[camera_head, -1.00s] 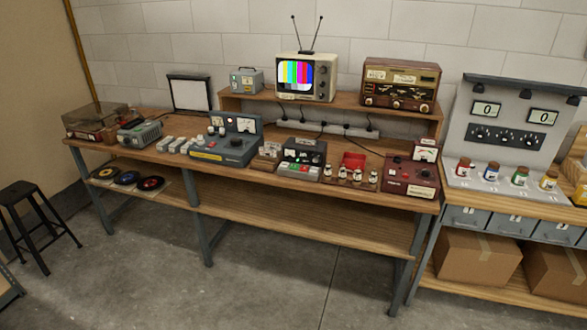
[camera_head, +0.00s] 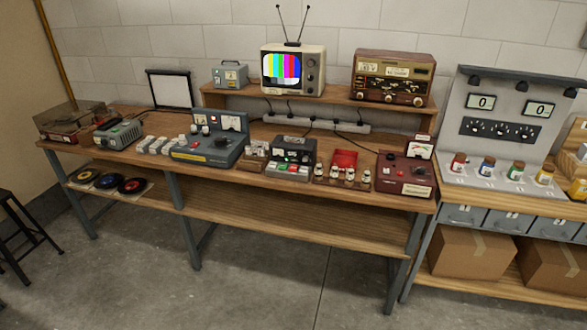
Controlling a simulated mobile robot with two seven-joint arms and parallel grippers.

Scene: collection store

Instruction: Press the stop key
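A dark device with a dial window and a row of coloured keys (camera_head: 288,172) stands at the front middle of the wooden bench. The keys look green, red and whitish. They are too small for me to read which one is the stop key. A grey-blue console (camera_head: 213,140) with meters and small knobs stands to its left. A dark red box (camera_head: 404,175) with a meter and a red button or lamp stands to its right. Neither of my grippers is in view.
The bench (camera_head: 262,187) has a lower shelf with records (camera_head: 108,181). A television (camera_head: 293,70) and a radio (camera_head: 392,77) stand on the riser. A second workbench with a panel (camera_head: 500,128) adjoins at right. The floor in front (camera_head: 270,280) is clear; a stool (camera_head: 22,232) stands at left.

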